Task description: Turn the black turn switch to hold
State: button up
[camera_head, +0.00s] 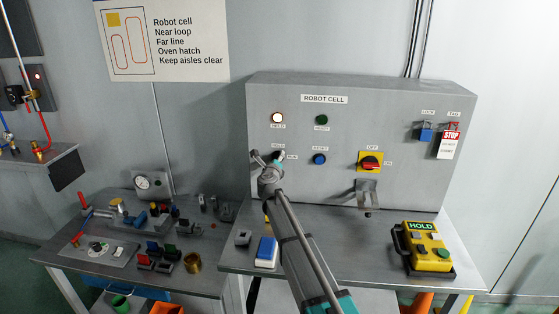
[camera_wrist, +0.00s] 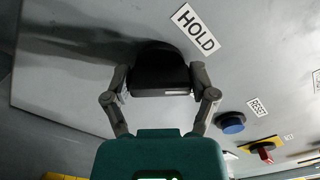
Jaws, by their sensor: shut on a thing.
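The black turn switch (camera_wrist: 160,70) sits on the grey cabinet face in the wrist view. My gripper (camera_wrist: 160,82) has a finger on each side of its black knob and is shut on it. A HOLD label (camera_wrist: 195,28) is beside the switch, to its upper right in that view. In the head view my gripper (camera_head: 273,160) is up against the left part of the ROBOT CELL cabinet (camera_head: 420,110) and mostly hides the switch. I cannot tell which way the knob points.
On the cabinet, a white lamp (camera_head: 278,118) looks lit above the switch. A green lamp (camera_head: 321,119), a blue reset button (camera_head: 319,159) and a red-and-yellow rotary switch (camera_head: 370,163) are to the right. A yellow pendant (camera_head: 428,250) shows HOLD on the bench.

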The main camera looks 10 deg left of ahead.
jog(key=n, duration=0.4)
jog(key=shift+a+n, duration=0.1)
jog(key=shift+n, duration=0.2)
jog(key=shift+f+n, duration=0.1)
jog(key=shift+n, duration=1.9)
jog(key=o, duration=1)
jog(key=shift+s+a, duration=0.2)
jog(key=shift+s, duration=5.8)
